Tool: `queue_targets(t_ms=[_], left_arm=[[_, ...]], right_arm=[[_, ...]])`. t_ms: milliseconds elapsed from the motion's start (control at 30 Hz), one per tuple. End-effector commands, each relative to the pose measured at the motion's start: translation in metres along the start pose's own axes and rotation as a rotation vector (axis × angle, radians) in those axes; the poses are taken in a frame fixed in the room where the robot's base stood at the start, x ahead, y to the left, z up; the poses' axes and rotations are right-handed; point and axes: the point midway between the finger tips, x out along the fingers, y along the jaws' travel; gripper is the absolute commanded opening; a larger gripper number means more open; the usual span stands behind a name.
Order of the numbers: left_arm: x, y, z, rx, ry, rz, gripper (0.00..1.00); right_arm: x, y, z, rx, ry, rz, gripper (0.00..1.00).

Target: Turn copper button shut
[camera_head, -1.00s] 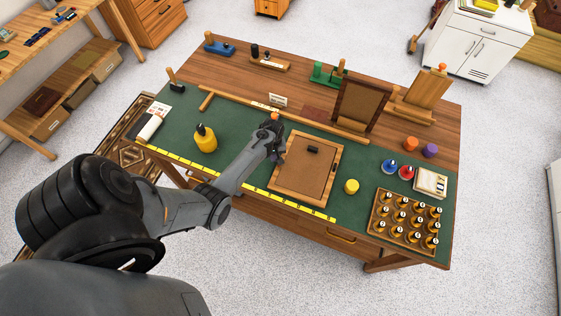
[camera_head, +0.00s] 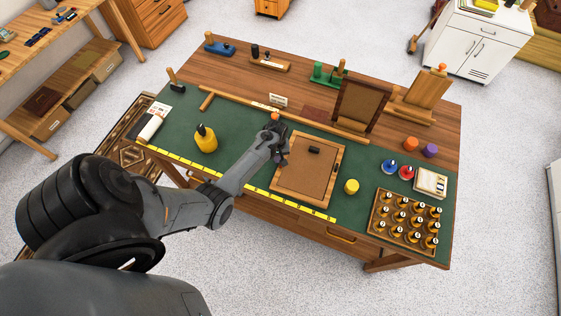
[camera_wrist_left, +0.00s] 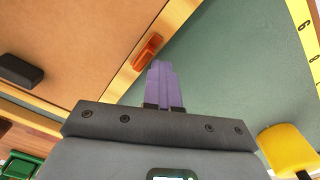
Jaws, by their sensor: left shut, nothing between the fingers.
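A wooden frame (camera_head: 287,190) lies face down on the green mat, with its brown backing board (camera_head: 308,172) up. In the left wrist view the copper button (camera_wrist_left: 148,51) sits on the frame's light wooden rail (camera_wrist_left: 185,18), its long side roughly along the rail. My left gripper (camera_head: 284,158) is at the frame's left rail. Its purple fingers (camera_wrist_left: 162,82) are shut and empty, with the tips just beside the button; I cannot tell whether they touch it. The arm hides the button in the head view. My right gripper is not in view.
A dark block (camera_wrist_left: 20,70) rests on the backing. A yellow bottle (camera_head: 205,139) stands left of the arm and a yellow pot (camera_head: 351,186) right of the frame. A tray of numbered pieces (camera_head: 375,222) is at the right. A yellow ruler (camera_head: 262,194) runs along the front edge.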

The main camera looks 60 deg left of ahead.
Motion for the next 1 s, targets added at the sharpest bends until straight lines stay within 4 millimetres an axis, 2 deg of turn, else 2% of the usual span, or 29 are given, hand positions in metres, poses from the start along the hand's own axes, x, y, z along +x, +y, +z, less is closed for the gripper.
queue_targets(t_ms=[1000], left_arm=[[0.0, 0.015, 0.008, 0.002, 0.0, 0.002, 0.0]], right_arm=[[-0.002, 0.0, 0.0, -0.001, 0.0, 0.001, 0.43]])
